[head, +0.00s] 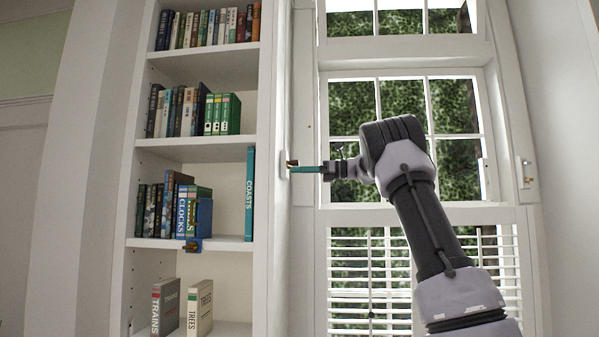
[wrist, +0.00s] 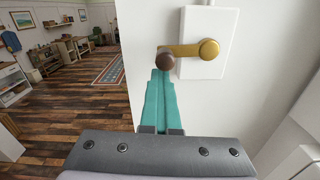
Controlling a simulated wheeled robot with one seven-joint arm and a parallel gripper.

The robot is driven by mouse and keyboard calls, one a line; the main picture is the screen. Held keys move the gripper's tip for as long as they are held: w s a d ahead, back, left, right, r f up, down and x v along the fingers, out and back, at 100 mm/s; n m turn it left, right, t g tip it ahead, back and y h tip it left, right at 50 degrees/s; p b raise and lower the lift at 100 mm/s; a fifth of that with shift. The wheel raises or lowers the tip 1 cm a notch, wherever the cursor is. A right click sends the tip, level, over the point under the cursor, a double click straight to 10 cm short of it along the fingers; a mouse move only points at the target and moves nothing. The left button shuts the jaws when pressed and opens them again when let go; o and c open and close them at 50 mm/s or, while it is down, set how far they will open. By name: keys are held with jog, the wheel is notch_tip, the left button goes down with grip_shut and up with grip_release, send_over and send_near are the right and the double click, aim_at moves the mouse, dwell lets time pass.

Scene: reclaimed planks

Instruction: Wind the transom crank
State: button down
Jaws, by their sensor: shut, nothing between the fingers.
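The crank (wrist: 190,49) is a brass arm with a round brass hub at its right end and a brown knob (wrist: 165,61) at its left end. It is mounted on a white plate (wrist: 205,25) on the white side wall. My gripper (wrist: 161,73) has teal fingers that are closed together, with their tips at the underside of the knob. I cannot tell whether they touch it. In the head view my gripper (head: 295,169) reaches left to the wall beside the bookcase, where the crank is small and mostly hidden. The transom window (head: 400,20) is at the top.
A white bookcase (head: 266,110) with books stands left of the crank. A sash window (head: 355,105) with a slatted blind below is behind my arm. Another white plate with a small brass piece (head: 527,180) is on the right. The wrist view shows open plank floor (wrist: 75,120) at left.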

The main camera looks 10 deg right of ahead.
jog(key=shift+d, duration=0.25)
jog(key=shift+d, duration=0.15)
dwell(0.4)
jog(key=c, duration=1.5)
grip_release()
jog(key=shift+a, duration=0.2)
jog(key=o, duration=0.5)
jog(key=shift+o, duration=1.4)
jog(key=shift+d, duration=0.2)
jog(key=s+v, duration=0.1)
jog(key=v, duration=1.1)
jog(key=shift+a, duration=0.25)
jog(key=shift+s+a+r, duration=0.1)
